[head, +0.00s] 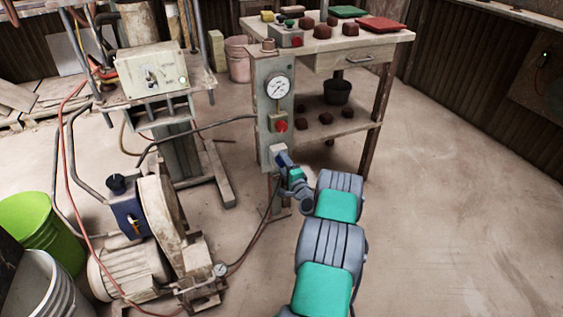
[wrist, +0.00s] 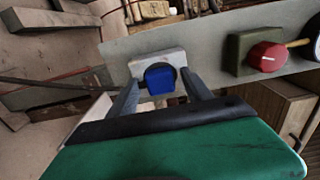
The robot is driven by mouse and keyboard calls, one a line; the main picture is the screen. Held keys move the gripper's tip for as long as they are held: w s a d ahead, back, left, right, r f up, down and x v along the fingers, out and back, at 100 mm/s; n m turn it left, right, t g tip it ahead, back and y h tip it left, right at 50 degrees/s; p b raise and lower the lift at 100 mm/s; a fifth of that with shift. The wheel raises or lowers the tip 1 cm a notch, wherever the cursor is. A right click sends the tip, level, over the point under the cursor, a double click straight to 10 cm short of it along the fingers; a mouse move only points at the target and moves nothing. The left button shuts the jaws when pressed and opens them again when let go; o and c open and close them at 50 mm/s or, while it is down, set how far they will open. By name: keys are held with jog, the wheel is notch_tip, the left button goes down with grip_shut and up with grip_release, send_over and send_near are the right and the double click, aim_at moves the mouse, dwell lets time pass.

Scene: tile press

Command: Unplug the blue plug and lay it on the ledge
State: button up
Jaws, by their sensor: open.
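The blue plug (wrist: 160,79) sits in a pale socket box (wrist: 158,60) on the grey panel (wrist: 213,45). In the head view the socket box (head: 278,152) is low on the panel post, and the plug is mostly hidden by my gripper (head: 285,163). In the wrist view my gripper (wrist: 160,85) is open, with one finger on each side of the plug. I cannot tell whether the fingers touch it. I cannot make out which surface is the ledge.
A red knob (head: 281,126) and a gauge (head: 278,88) are above the socket on the panel. A workbench (head: 390,37) with a lower shelf (head: 345,137) stands beside it. A motor unit (head: 135,272) and hoses are at left. The floor at right is clear.

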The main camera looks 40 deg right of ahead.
jog(key=shift+f+b, duration=0.1)
jog(key=shift+b, duration=0.2)
grip_shut()
dwell(0.7)
jog(key=shift+s, duration=0.1)
jog(key=shift+p+v, duration=0.65)
jog(key=shift+v, duration=2.25)
